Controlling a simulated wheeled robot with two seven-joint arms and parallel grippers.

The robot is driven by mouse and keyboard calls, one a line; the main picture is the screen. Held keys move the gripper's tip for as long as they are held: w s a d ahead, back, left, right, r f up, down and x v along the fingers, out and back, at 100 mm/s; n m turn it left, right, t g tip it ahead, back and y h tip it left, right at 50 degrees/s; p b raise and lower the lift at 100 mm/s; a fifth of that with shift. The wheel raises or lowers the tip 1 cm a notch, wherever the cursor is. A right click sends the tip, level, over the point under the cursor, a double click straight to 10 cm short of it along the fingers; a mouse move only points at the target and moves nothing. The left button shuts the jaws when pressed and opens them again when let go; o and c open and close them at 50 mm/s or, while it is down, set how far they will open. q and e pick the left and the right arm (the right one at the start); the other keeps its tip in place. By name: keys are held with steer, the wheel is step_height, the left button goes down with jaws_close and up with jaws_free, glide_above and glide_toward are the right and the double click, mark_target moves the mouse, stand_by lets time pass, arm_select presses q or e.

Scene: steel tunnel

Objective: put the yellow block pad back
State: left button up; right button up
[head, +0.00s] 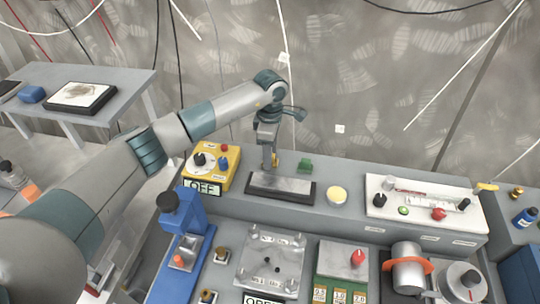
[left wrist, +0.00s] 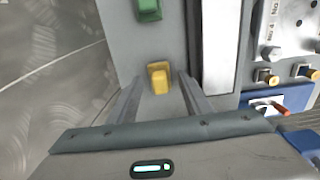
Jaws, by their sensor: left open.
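The yellow block pad (head: 274,160) is small and stands on the grey raised shelf, just behind a dark-edged tray with a pale plate (head: 281,185). In the left wrist view the yellow block pad (left wrist: 158,78) lies between my two finger ends, with a gap on both sides. My left gripper (head: 268,158) points down over the shelf behind the tray. It is open and empty, and its fingers also show in the left wrist view (left wrist: 159,85). In the head view the gripper hides part of the block. My right gripper is in neither view.
A green block (head: 304,166) sits right of the yellow one. A yellow control box (head: 211,166) stands left of the tray, a round pale-yellow disc (head: 337,195) right of it. A white board (head: 424,207) with small parts lies further right. A wall stands behind.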

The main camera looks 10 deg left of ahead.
arm_select(q)
step_height(320, 180, up, 11)
steer(key=b, duration=0.5)
steer(key=shift+r, duration=0.2)
stand_by(0.3)
stand_by(1.0)
